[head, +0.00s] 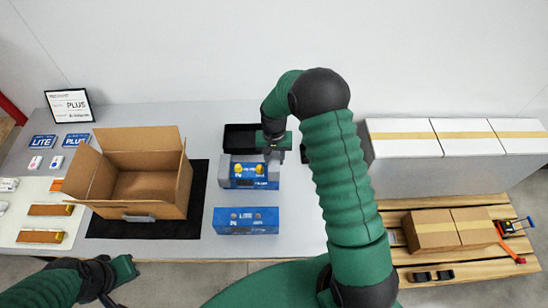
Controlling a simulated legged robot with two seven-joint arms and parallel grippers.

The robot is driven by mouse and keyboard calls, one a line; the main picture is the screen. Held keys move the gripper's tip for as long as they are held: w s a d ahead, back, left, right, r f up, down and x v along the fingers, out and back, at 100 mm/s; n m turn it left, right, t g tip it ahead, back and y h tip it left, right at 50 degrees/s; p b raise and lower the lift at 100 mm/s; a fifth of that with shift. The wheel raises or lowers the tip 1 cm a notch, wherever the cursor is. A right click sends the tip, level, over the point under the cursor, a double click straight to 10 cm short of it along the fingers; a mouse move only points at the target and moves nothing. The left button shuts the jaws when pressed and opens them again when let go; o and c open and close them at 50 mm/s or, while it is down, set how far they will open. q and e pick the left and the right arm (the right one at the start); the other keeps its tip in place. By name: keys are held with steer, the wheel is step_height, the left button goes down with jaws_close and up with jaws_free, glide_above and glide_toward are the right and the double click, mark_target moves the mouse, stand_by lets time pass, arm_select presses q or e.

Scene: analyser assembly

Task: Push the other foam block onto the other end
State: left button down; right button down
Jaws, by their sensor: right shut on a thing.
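A blue and grey analyser (254,183) with yellow round parts on top lies on the table, below the black tray. A grey foam block (224,171) sits on its left end. My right gripper (273,154) points down at the analyser's right end, shut on the other foam block (273,171), which is mostly hidden by the gripper. I cannot tell how far that block is seated on the end. My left gripper (118,283) is low at the left, over the table's front edge, away from the analyser; its jaw state is unclear.
A second blue analyser (246,221) marked LITE lies in front. An open cardboard box (145,188) stands on a black mat (200,190) to the left. A black tray (240,137) lies behind. A pallet (458,268) with cartons is at right.

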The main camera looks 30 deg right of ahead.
steer(key=shift+f+b, duration=1.45)
steer(key=shift+f, duration=0.8)
stand_by(1.4)
steer(key=c, duration=0.9)
jaws_free()
steer(key=shift+s, duration=0.1)
steer(key=shift+o, duration=0.2)
steer(key=shift+w+r+p, duration=0.2)
steer(key=shift+r+p, duration=0.9)
steer(key=shift+r, duration=0.15)
step_height(320, 180, up, 2)
steer(key=shift+s+r+p, duration=0.15)
steer(key=shift+r+p, duration=0.05)
steer(key=shift+p, duration=0.6)
steer(key=shift+r+p, duration=0.85)
steer(key=shift+r, duration=0.25)
